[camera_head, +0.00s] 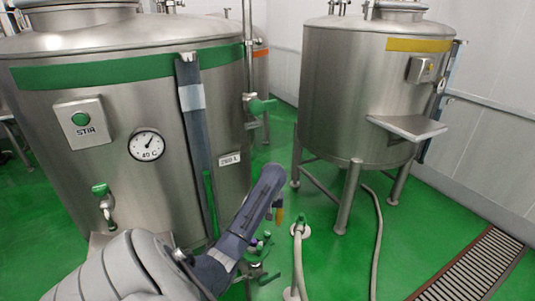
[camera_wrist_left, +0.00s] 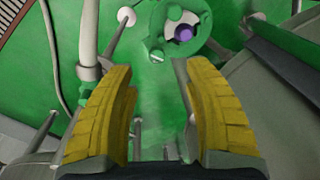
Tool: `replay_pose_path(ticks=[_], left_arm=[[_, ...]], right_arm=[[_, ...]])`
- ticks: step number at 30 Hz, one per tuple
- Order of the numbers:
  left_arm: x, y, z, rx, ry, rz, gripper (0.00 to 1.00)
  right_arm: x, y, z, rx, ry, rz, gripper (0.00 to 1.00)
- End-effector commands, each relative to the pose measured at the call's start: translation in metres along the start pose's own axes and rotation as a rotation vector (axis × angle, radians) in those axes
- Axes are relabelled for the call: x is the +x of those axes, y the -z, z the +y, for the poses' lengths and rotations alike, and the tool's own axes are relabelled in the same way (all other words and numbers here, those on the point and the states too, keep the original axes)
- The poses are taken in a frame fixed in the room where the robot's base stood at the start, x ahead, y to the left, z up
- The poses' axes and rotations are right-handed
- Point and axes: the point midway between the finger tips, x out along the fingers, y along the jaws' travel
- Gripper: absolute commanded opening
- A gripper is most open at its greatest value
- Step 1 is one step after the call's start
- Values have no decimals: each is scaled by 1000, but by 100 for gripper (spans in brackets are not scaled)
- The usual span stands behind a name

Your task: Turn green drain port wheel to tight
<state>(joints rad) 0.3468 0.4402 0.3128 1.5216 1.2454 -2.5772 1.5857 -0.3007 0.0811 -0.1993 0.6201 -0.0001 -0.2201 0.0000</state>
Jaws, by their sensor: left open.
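A green wheel (camera_wrist_left: 155,30) shows at the top of the left wrist view, slightly right of centre, with its upper edge near the frame border. A purple part shows in its opening. In the head view, small green parts (camera_head: 267,236) with a bit of purple sit low beside the green-banded tank, partly hidden by my left arm; I cannot tell the wheel's outline there. My left gripper (camera_wrist_left: 157,78) is open and empty, its yellow fingers apart and short of the wheel. In the head view my left gripper (camera_head: 278,208) hangs just above those green parts. My right gripper is not in view.
A yellow-banded tank (camera_head: 350,100) on legs stands right. A hose (camera_head: 298,262) rises from the green floor (camera_head: 340,265). A floor grate (camera_head: 478,268) lies right.

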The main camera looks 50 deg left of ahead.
Motion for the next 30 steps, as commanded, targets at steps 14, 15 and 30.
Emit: replay_pose_path(ticks=[14,15,30], left_arm=[[-32,40,-3,-181,-64,-83,52],[-29,39,-3,-182,-63,-84,52],[37,35,2,-180,-62,-82,52]], right_arm=[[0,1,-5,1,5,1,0],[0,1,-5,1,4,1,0],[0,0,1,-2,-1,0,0]])
